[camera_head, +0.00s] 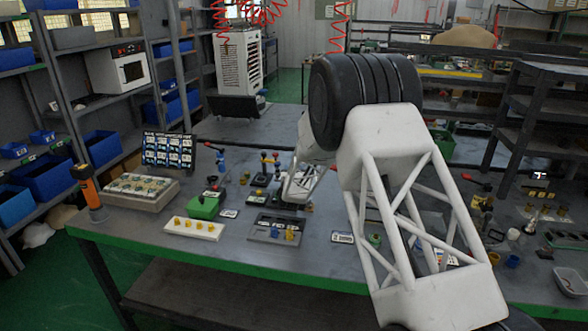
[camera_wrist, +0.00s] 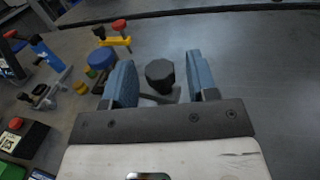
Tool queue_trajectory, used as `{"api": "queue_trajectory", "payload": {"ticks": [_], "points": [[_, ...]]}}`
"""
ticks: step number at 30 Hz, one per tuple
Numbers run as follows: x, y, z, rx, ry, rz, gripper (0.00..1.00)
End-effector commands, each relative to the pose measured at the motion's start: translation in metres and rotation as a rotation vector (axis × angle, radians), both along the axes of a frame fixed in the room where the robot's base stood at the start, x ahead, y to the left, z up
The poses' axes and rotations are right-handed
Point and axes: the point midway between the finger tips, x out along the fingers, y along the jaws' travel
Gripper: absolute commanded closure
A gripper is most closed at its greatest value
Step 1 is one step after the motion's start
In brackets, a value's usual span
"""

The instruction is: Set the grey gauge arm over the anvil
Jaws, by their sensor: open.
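My gripper (camera_wrist: 162,85) is open in the wrist view, its two blue-grey fingers standing either side of a dark faceted knob (camera_wrist: 160,72). A grey piece shows under the knob, partly hidden by the fingers and palm; it may be the gauge arm, but I cannot tell. A short grey bar (camera_wrist: 58,88) lies further left, near a blue post (camera_wrist: 45,50). I cannot pick out the anvil for certain. In the head view my fingertips and the knob are hidden or too small to make out.
A blue round cap (camera_wrist: 101,59) and a yellow bar (camera_wrist: 115,40) with a red knob (camera_wrist: 119,25) stand left of my gripper. A green block (camera_head: 204,206), white tray (camera_head: 194,229) and orange-black torch (camera_head: 88,190) are on the bench. The bench right of my fingers is clear in the wrist view.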

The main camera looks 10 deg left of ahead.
Motion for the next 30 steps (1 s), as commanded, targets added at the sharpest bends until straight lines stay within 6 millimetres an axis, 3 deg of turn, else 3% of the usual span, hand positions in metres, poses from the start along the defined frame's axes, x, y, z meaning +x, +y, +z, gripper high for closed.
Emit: {"api": "queue_trajectory", "payload": {"ticks": [13,27,30], "points": [[-0.042,-0.008,0.001,0.0,-0.002,0.001,0.47],[-0.049,-0.01,0.001,0.0,-0.001,0.0,0.47],[-0.049,-0.01,0.001,0.001,-0.001,-0.001,0.61]]}}
